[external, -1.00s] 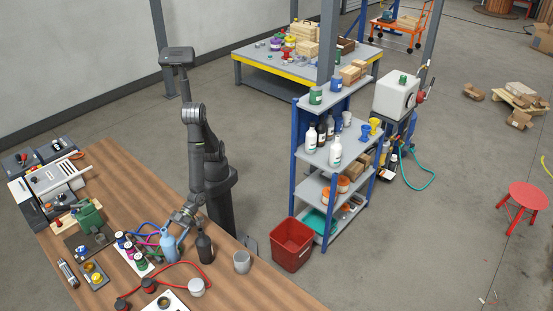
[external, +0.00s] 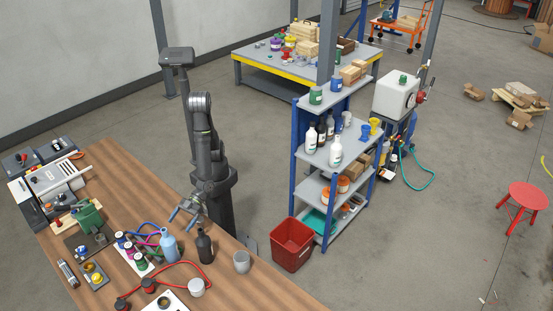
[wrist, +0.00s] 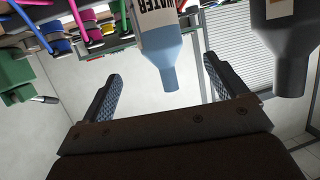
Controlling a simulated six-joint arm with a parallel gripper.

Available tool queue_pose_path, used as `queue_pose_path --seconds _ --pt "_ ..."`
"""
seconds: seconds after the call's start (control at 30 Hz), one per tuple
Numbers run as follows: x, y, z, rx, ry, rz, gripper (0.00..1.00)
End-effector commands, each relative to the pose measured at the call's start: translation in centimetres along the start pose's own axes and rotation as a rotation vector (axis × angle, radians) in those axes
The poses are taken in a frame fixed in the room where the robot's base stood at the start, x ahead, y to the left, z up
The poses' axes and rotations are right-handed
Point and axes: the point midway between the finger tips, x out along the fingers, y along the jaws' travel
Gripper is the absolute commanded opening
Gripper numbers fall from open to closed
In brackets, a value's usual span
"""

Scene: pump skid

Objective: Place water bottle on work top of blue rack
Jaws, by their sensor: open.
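The water bottle (external: 168,248), light blue with a white label, stands upright on the wooden table. In the wrist view, the water bottle (wrist: 168,65) appears upside down, neck between my finger lines and label partly cut off. My gripper (external: 185,215) is open and empty, behind and above the bottle, apart from it. The wrist view shows both fingers of my gripper (wrist: 162,85) spread wide. The blue rack (external: 295,150) stands right of the table. Its upper shelves hold bottles, jars, boxes and cups. Bare grey shows on the shelf with the bottles (external: 350,150).
A dark bottle (external: 204,246) stands close right of the water bottle. A grey mug (external: 241,262), a red cable (external: 185,266) and a tray of small coloured bottles (external: 130,250) are nearby. A red bin (external: 292,245) stands on the floor by the rack.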

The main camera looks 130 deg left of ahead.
Motion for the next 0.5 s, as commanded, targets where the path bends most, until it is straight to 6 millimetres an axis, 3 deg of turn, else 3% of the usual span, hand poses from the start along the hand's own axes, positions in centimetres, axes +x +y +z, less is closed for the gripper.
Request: queue_pose_path --seconds 0.1,0.23,0.5 --pt "-2.9 -0.1 0.4 -0.003 0.002 -0.006 0.9" --pt "-4.3 0.1 0.8 -0.004 0.002 -0.002 0.9" --pt "-0.1 0.2 0.9 -0.004 0.0 0.002 0.9"
